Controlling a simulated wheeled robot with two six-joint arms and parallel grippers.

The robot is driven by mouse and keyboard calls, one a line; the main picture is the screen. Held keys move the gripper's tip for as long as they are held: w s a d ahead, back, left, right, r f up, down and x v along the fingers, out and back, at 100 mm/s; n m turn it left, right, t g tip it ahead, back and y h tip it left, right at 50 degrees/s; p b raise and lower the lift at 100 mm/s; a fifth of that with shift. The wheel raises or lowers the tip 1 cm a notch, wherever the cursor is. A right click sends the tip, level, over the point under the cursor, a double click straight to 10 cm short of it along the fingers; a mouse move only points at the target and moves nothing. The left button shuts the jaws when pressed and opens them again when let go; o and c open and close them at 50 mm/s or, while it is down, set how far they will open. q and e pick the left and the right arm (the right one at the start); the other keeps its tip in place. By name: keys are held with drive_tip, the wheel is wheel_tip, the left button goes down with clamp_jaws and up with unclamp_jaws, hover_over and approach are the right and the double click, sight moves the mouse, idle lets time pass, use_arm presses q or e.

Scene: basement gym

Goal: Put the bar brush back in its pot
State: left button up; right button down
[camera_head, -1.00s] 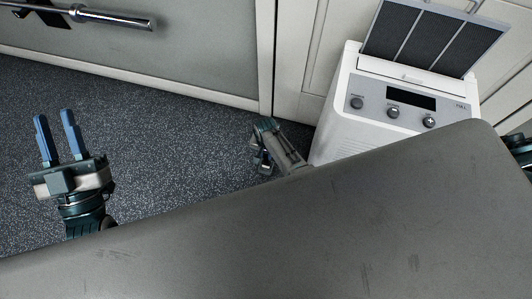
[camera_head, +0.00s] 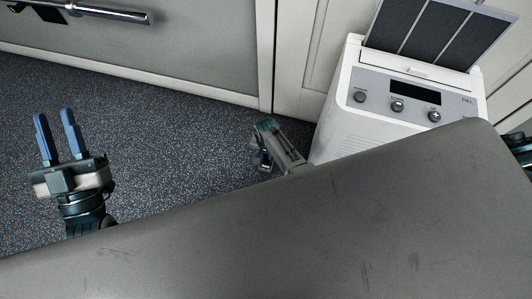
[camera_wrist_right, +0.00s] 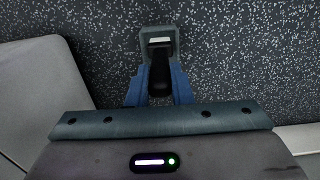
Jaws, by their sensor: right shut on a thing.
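My right gripper (camera_wrist_right: 158,98) is shut on a dark, narrow thing (camera_wrist_right: 159,74), which looks like the bar brush's handle. A grey-green block with a pale patch (camera_wrist_right: 159,42) shows at its far end, over the speckled floor. In the head view, part of my right arm and gripper (camera_head: 265,160) shows low beyond the grey padded top; what it holds is not clear there. My left gripper (camera_head: 58,137) is open and empty, fingers apart, at the left above the floor. I cannot make out the pot in either view.
A large grey padded top (camera_head: 300,235) fills the near side and hides what is below it. A white appliance (camera_head: 335,120) with knobs and a raised grille stands close to my right arm. A metal bar (camera_head: 105,15) is at upper left. Dark floor (camera_head: 170,150) between is clear.

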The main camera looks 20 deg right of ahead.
drive_tip(key=shift+f+b, duration=0.35)
drive_tip(key=shift+f, duration=0.25)
drive_tip(key=c, duration=1.2)
unclamp_jaws()
wheel_tip(320, 180, up, 11)
drive_tip(key=p, duration=0.5)
drive_tip(key=shift+w, duration=0.1)
